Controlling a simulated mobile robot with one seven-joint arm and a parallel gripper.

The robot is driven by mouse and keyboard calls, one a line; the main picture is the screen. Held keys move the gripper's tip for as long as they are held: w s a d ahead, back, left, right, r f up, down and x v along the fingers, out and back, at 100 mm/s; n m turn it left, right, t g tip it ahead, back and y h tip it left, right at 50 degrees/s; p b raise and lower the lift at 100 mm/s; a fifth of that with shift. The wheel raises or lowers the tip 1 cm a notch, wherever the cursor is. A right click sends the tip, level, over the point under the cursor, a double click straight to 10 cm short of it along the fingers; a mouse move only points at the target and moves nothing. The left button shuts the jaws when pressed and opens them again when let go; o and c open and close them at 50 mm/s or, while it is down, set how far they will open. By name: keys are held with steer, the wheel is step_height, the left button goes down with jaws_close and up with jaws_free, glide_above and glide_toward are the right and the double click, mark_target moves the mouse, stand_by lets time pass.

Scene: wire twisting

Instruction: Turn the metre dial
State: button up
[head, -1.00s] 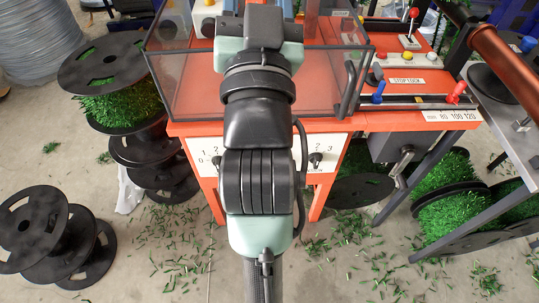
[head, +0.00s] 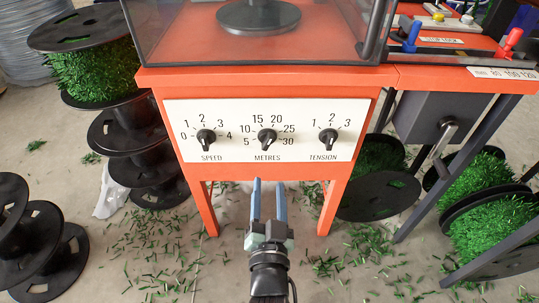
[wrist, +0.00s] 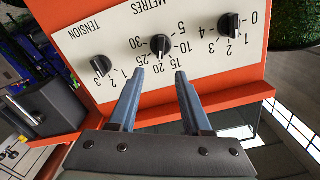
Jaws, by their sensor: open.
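The metre dial (head: 267,141) is a black knob in the middle of a white panel (head: 185,112), with numbers 5 to 30 around it and METRES printed below. I cannot tell its exact setting. The dial also shows in the wrist view (wrist: 160,44), where the panel appears upside down. My gripper (head: 268,180) is open and empty, its two blue-grey fingers apart. In the head view the fingertips show just below the METRES label. In the wrist view the fingertips (wrist: 160,72) lie either side of the dial's line, apart from the knob.
The speed dial (head: 206,139) is to the left and the tension dial (head: 328,139) to the right. An orange machine (head: 260,78) with a clear guard carries the panel. A grey box with a crank (head: 435,120) stands at right. Spools (head: 95,75) stand at left.

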mark_target(268, 144)
steer(key=w+b, duration=0.4)
steer(key=w, duration=0.9)
steer(key=shift+r+b, duration=0.1)
steer(key=shift+b, duration=0.3)
steer(key=shift+s, duration=0.1)
jaws_close()
